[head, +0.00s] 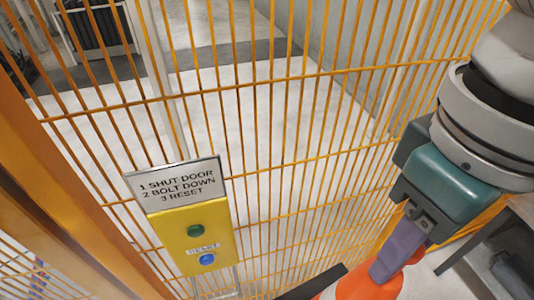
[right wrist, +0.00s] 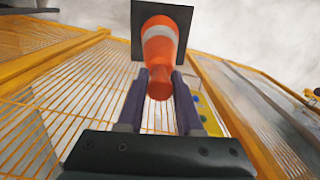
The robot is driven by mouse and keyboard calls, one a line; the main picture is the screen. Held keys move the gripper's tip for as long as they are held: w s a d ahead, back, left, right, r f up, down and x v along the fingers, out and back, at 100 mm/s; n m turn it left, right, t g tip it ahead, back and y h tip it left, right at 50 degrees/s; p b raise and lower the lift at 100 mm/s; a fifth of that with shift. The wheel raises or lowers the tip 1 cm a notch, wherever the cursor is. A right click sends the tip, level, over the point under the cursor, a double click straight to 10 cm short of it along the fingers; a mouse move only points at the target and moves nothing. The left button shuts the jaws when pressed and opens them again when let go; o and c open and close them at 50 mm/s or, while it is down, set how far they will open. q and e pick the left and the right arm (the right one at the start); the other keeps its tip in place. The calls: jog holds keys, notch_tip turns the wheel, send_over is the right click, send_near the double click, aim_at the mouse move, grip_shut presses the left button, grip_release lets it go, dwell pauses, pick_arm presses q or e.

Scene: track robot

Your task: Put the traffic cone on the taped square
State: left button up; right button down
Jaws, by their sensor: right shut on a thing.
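The traffic cone (right wrist: 160,50), orange with a white band and a dark square base, is between the two fingers of my right gripper (right wrist: 160,85) in the right wrist view. The gripper is shut on it near its narrow end. In the head view, the cone (head: 362,285) shows only in part at the bottom edge, below the right gripper (head: 395,255); the rest is out of frame. The taped square is not visible in either view. My left gripper is not in view.
A yellow wire fence (head: 290,150) stands close in front. On it is a yellow control box (head: 195,235) with a green and a blue button, under a sign (head: 175,184) reading "1 shut door, 2 bolt down, 3 reset". Pale open floor (head: 260,110) lies beyond the fence.

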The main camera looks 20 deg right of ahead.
jog(key=w+a+f+n+b, duration=0.1)
jog(key=f+n+b, duration=0.6)
jog(key=f+b, duration=2.4)
jog(key=w+a+f+n+b, duration=0.1)
jog(key=a+f+n+b, duration=0.3)
jog(key=f+b, duration=2.7)
jog(key=w+a+f+n+b, duration=0.1)
jog(key=f+n+b, duration=0.8)
jog(key=f+b, duration=2.2)
notch_tip(320, 180, down, 10)
jog(key=shift+w+a+f+n, duration=0.1)
jog(key=shift+w+a+n, duration=0.15)
jog(key=shift+a, duration=0.7)
jog(key=shift+f, duration=0.1)
jog(key=c, duration=0.6)
grip_release()
